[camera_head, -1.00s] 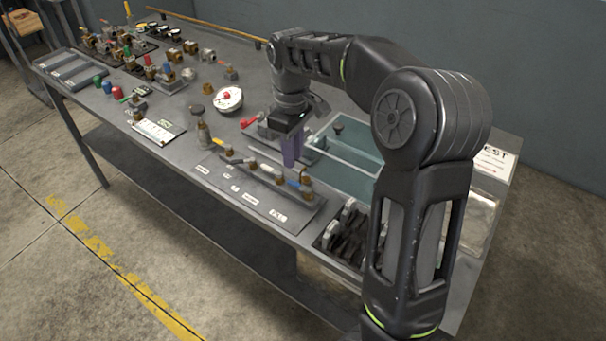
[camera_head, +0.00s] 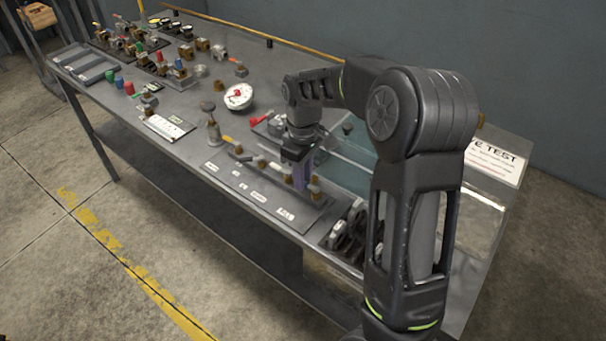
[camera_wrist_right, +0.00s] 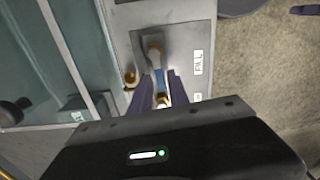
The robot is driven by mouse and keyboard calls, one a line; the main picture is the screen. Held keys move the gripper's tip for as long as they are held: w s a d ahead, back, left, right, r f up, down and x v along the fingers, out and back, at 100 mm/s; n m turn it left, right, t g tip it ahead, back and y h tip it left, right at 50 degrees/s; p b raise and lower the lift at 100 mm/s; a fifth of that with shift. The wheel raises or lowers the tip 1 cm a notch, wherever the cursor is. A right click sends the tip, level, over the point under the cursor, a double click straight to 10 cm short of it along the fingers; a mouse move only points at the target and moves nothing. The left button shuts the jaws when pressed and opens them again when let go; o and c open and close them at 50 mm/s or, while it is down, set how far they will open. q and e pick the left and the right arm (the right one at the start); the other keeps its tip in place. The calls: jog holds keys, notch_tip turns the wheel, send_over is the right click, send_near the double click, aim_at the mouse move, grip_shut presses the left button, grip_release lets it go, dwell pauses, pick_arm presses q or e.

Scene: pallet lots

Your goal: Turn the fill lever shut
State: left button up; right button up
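A grey panel (camera_head: 240,192) with a row of brass valves and labels lies along the table's front edge. The FILL label (camera_wrist_right: 198,62) stands beside the end valve, the fill lever (camera_wrist_right: 154,48), whose handle runs down the wrist picture toward a blue part. My right gripper (camera_head: 304,178) points down over this end of the panel. In the right wrist view its purple fingers (camera_wrist_right: 161,90) stand apart, one on each side of the blue part; contact is unclear. In the head view the gripper partly hides the lever. My left gripper is in no view.
A glass-sided tank (camera_head: 355,160) stands right behind the panel, close to my right gripper. A round white gauge (camera_head: 239,97) and a red-handled valve (camera_head: 260,119) sit farther back. A rack of dark parts (camera_head: 350,235) lies right of the panel.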

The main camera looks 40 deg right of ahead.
grip_shut()
dwell(0.3)
jog(key=shift+w+d+m, duration=0.1)
jog(key=shift+d+m, duration=0.1)
jog(key=shift+m, duration=0.4)
grip_release()
